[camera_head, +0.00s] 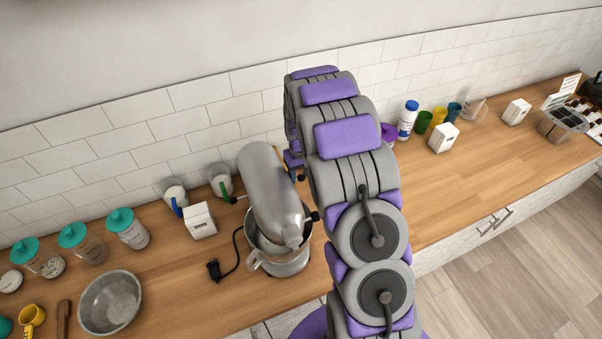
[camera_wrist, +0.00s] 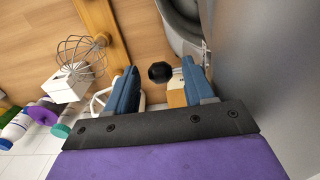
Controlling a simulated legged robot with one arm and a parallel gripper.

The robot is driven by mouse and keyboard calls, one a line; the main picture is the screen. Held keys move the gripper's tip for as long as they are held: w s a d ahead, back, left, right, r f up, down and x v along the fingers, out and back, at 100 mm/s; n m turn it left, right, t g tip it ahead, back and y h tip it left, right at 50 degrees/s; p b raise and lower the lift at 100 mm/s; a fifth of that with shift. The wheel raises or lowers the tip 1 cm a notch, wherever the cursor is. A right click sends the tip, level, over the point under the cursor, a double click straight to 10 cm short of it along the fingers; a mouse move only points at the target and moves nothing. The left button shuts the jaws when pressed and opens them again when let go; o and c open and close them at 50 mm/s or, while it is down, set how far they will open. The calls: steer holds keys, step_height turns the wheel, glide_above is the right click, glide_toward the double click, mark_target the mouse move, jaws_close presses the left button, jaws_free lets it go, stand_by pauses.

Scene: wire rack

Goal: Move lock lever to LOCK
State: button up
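A silver stand mixer (camera_head: 270,185) stands on the wooden counter, its head above a metal bowl (camera_head: 280,264). Small black knobs (camera_head: 315,216) stick out from its sides. In the wrist view the grey mixer body (camera_wrist: 270,70) fills the right side. A round black knob (camera_wrist: 160,72), seemingly a lever's end, shows just beyond and between my fingertips; its shaft and any LOCK marking cannot be made out. My gripper (camera_wrist: 160,80) is open, with two blue fingers apart and nothing clearly held. I cannot tell whether either finger touches the knob.
A wire whisk (camera_wrist: 83,55) and white box (camera_wrist: 68,84) lie left of my fingers. Another white box (camera_head: 200,220), a black plug (camera_head: 214,269), teal-lidded jars (camera_head: 128,229) and a steel bowl (camera_head: 110,301) are left of the mixer. Counter right of my arm (camera_head: 440,195) is largely clear.

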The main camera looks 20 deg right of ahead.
jaws_close()
stand_by(0.4)
steer(key=shift+s+b, duration=0.7)
steer(key=shift+s, duration=0.6)
steer(key=shift+c, duration=0.6)
jaws_free()
steer(key=shift+s, duration=0.1)
steer(key=shift+o, duration=0.8)
step_height(320, 180, up, 17)
steer(key=b, duration=0.2)
steer(key=shift+w+r, duration=0.15)
steer(key=shift+w, duration=0.05)
